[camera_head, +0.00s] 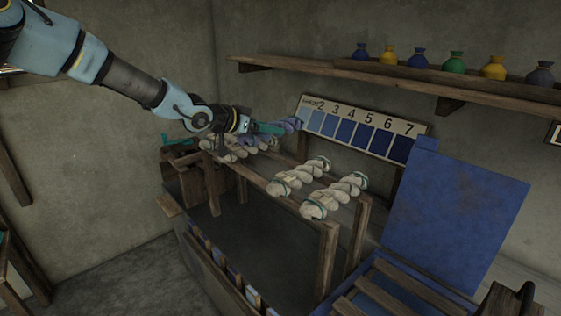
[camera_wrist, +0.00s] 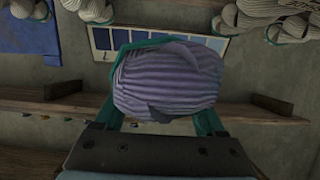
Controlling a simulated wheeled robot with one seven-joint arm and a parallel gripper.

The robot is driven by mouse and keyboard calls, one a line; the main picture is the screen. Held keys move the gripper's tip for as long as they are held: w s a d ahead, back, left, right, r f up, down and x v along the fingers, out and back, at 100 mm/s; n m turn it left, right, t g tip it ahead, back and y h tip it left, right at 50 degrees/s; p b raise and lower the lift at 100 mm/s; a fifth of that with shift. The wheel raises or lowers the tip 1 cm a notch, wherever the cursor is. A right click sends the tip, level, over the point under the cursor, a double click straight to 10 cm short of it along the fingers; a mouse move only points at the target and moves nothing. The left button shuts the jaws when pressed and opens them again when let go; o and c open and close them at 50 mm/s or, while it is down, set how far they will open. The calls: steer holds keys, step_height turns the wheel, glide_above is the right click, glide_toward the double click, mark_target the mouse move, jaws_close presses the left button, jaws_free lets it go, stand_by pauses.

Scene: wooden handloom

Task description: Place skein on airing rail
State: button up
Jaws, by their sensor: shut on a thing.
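My gripper (camera_head: 268,128) has teal fingers and is shut on a lavender-blue striped skein (camera_head: 290,124), which also fills the middle of the wrist view (camera_wrist: 168,80). A finger shows at each side of the skein. In the head view, the gripper and skein are above the far left part of the airing rail (camera_head: 258,181), a wooden frame of parallel bars. Cream skeins (camera_head: 298,177) with teal ties lie across the bars. More pale skeins sit at the rail's left end, partly hidden by my gripper. I cannot tell the exact gap between the held skein and the rail.
A numbered board of blue swatches (camera_head: 360,131) stands behind the rail. A wall shelf (camera_head: 400,72) with several coloured bottles is above it. A blue panel (camera_head: 455,212) stands to the right. Bare bar shows between the skein groups.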

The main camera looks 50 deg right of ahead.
step_height(320, 180, down, 9)
steer(key=p, duration=0.1)
steer(key=shift+f+p, duration=0.2)
steer(key=shift+p, duration=0.1)
steer(key=shift+f, duration=0.1)
steer(key=o, duration=1.5)
steer(key=b+v, duration=0.2)
steer(key=v, duration=1)
steer(key=shift+s, duration=0.1)
